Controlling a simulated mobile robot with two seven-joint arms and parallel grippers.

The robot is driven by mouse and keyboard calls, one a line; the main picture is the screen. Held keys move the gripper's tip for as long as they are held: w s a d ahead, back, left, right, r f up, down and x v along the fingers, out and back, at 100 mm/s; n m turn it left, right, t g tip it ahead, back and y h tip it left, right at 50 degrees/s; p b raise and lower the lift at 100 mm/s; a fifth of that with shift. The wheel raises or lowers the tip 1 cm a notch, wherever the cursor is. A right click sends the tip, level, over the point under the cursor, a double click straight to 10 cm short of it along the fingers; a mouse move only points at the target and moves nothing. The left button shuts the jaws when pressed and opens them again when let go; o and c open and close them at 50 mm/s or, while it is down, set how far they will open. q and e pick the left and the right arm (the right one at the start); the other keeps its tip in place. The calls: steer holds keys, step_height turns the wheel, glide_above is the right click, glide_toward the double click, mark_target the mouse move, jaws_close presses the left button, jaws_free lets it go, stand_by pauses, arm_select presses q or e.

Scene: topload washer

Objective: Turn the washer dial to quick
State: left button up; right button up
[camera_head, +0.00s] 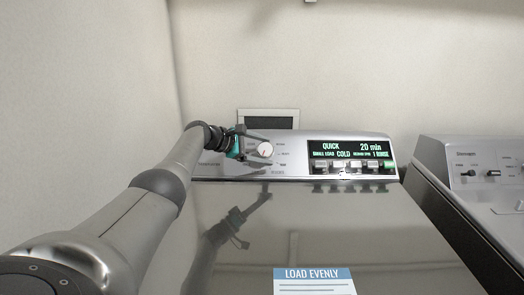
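The washer dial (265,149) is a round white knob on the left part of the washer's silver control panel. A small reddish mark shows on its face. The washer's display (352,149) is lit and reads QUICK, 20 min, COLD and 1 RINSE, with other small text. My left gripper (260,148) is at the dial, coming from the left, with one dark finger above the knob and one below. The fingers look spread, with no clear contact on the knob. My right gripper is not in view.
The washer's closed, glossy lid (330,225) fills the foreground and reflects my arm. A LOAD EVENLY label (314,275) lies on it. Several switches (345,167) sit below the display. A second machine (480,175) stands at right. A wall is behind.

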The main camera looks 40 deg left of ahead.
arm_select(q)
steer(key=shift+o, duration=0.8)
steer(key=shift+a, duration=0.15)
steer(key=shift+s, duration=0.1)
steer(key=shift+p+v, duration=0.65)
steer(key=shift+v, duration=0.25)
steer(key=p+v, duration=0.2)
steer(key=v, duration=1.1)
steer(key=shift+p, duration=0.3)
steer(key=shift+s+r, duration=0.1)
steer(key=shift+s, duration=0.05)
